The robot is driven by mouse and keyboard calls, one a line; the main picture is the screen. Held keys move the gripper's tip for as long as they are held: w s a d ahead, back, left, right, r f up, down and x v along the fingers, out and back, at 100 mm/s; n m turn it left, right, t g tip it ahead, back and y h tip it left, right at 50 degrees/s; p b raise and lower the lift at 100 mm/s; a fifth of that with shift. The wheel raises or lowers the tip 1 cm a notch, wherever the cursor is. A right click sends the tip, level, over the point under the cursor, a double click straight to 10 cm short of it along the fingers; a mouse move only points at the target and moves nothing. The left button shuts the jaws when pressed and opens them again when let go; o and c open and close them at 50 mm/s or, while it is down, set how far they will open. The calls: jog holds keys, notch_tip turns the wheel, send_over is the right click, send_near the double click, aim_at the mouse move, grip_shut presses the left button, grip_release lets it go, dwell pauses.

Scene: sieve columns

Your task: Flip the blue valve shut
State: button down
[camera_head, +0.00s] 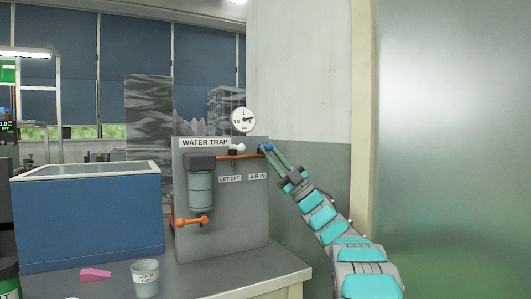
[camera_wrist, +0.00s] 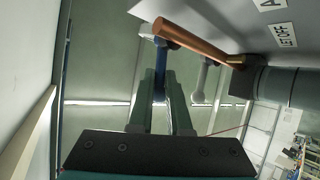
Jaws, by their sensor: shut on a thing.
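The blue valve (camera_head: 266,148) is at the right end of the copper pipe, by the AIR IN label on the grey WATER TRAP panel (camera_head: 247,215). In the wrist view its blue handle (camera_wrist: 160,62) runs down between my fingers. My gripper (camera_head: 272,153) reaches it from the lower right and is shut on the handle, also seen in the wrist view (camera_wrist: 163,80). The copper pipe (camera_wrist: 190,38) passes just beyond my fingertips. In the head view my fingers hide part of the handle.
A white-handled valve (camera_head: 236,147) is on the pipe to the left, close to my fingers. A pressure gauge (camera_head: 243,121) stands above. An orange drain valve (camera_head: 194,221), a catch cup (camera_head: 145,279) and a pink block (camera_head: 95,274) are lower left. A wall stands behind my arm.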

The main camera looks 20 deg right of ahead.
dwell(0.4)
jog(key=c, duration=1.2)
grip_release()
jog(key=shift+o, duration=0.2)
